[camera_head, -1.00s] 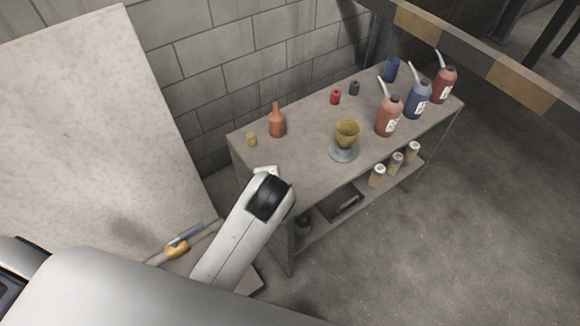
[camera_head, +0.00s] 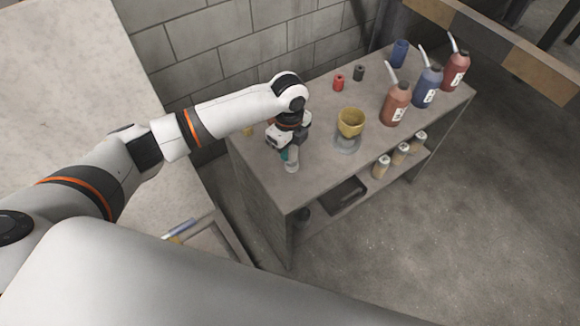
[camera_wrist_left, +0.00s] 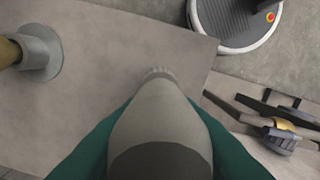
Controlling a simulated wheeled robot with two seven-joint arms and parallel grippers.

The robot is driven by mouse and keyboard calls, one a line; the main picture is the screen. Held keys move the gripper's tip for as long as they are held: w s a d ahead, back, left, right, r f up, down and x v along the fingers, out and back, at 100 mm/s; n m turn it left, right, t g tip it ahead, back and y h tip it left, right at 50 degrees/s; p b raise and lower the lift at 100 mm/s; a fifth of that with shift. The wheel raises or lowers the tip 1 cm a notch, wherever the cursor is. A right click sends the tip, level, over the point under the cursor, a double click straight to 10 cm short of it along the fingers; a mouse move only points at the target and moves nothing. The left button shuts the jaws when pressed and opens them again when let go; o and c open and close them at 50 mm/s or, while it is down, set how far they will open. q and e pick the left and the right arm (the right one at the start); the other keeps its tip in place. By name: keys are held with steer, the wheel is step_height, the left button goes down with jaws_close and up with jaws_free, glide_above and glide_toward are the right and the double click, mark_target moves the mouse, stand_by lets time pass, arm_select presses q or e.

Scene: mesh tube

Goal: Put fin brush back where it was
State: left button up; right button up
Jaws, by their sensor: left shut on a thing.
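My left gripper (camera_head: 290,153) is over the near left part of the grey workbench (camera_head: 315,178), with its fingers pointing down. Its teal fingers are shut on a pale grey tapered thing (camera_head: 292,166), whose light lower end shows below them. In the left wrist view the tapered thing (camera_wrist_left: 160,110) sits between the teal fingers, with a ribbed far end. I cannot tell for sure that it is the fin brush, nor whether it touches the bench top. My right gripper is not in view.
A yellow cup (camera_head: 351,122) on a grey stand is just right of the gripper. Bottles with spouts, such as an orange-brown one (camera_head: 396,105), stand farther right. A red jar (camera_head: 339,83) is behind. A blue-grey tool (camera_head: 180,228) lies at lower left.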

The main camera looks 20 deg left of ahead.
mark_target(289, 162)
arm_select(q)
step_height(289, 162, down, 6)
steer(key=shift+d+f, duration=0.1)
steer(key=shift+f, duration=0.15)
steer(key=o, duration=1)
steer(key=shift+r, duration=0.15)
step_height(289, 162, up, 12)
steer(key=shift+f+b, duration=0.1)
steer(key=shift+b, duration=0.3)
